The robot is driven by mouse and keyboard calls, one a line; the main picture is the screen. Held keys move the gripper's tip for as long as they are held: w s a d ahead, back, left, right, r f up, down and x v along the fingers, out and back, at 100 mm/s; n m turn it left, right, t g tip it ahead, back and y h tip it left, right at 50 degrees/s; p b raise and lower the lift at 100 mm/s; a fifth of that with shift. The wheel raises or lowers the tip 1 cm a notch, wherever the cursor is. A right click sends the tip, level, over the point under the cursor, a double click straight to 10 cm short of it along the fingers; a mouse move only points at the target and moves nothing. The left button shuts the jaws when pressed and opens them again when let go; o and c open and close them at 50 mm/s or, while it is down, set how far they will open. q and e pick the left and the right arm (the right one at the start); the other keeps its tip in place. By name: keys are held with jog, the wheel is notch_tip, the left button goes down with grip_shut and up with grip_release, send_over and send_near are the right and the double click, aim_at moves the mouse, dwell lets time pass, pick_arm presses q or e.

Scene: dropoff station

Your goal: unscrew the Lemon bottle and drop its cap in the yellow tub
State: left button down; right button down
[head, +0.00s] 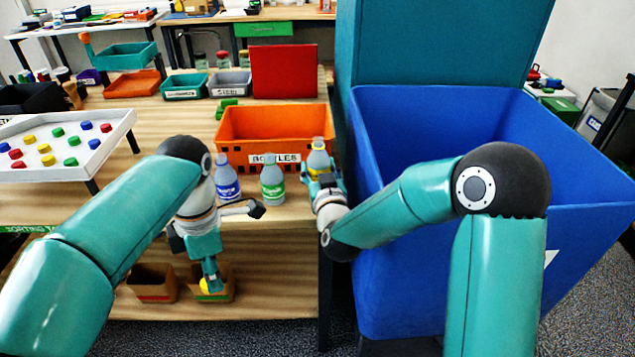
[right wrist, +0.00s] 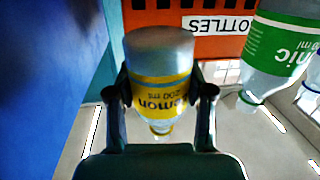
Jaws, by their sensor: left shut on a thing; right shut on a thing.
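The Lemon bottle (right wrist: 165,92), grey with a yellow label, is held between the fingers of my right gripper (right wrist: 160,105), which is shut on it. In the head view the bottle (head: 319,162) stands upright at the right end of the table, by the orange crate. My left gripper (head: 211,283) points down in front of the table, shut on a small yellow cap (head: 205,286). The cap is at a brown tub with a green stripe (head: 215,298); I cannot tell whether it is inside the rim. I cannot make out a yellow tub.
A brown tub with a red stripe (head: 152,290) stands to the left. A blue-labelled bottle (head: 227,180) and a green-labelled bottle (head: 272,182) stand before the orange BOTTLES crate (head: 232,125). A large blue bin (head: 375,240) is close on the right. A white tray (head: 118,128) holds coloured caps.

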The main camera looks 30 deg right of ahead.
notch_tip(320, 180, down, 4)
jog(key=shift+r, duration=0.15)
jog(key=shift+c, duration=2.2)
grip_release()
jog(key=shift+r, duration=0.1)
